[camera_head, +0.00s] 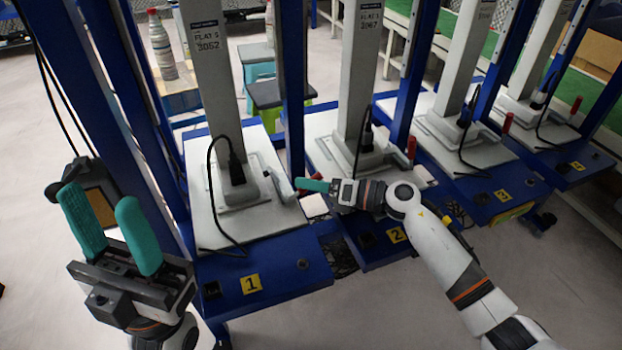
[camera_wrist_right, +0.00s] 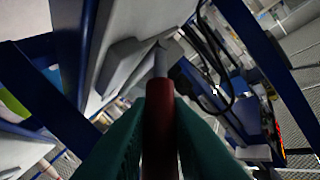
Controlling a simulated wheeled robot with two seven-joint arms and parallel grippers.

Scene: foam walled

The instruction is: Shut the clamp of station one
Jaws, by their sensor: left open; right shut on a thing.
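Station one (camera_head: 253,305) is a blue frame with a white plate and a yellow "1" label (camera_head: 250,284), left of centre in the head view. Its clamp has a pale grey lever (camera_head: 271,174) on the right side of the plate, beside the column foot. My right gripper (camera_head: 303,184) reaches in from the right at the lever's near end. In the right wrist view its teal fingers are shut on the red clamp handle (camera_wrist_right: 160,118), whose grey rod (camera_wrist_right: 160,62) runs away from me. My left gripper (camera_head: 99,205) is open and empty, left of the station.
Station two (camera_head: 397,235) stands just right of station one, with my right arm across its front. Its red handle (camera_head: 411,148) stands upright. A black cable (camera_head: 212,190) loops over station one's plate. Stools (camera_head: 268,95) stand behind.

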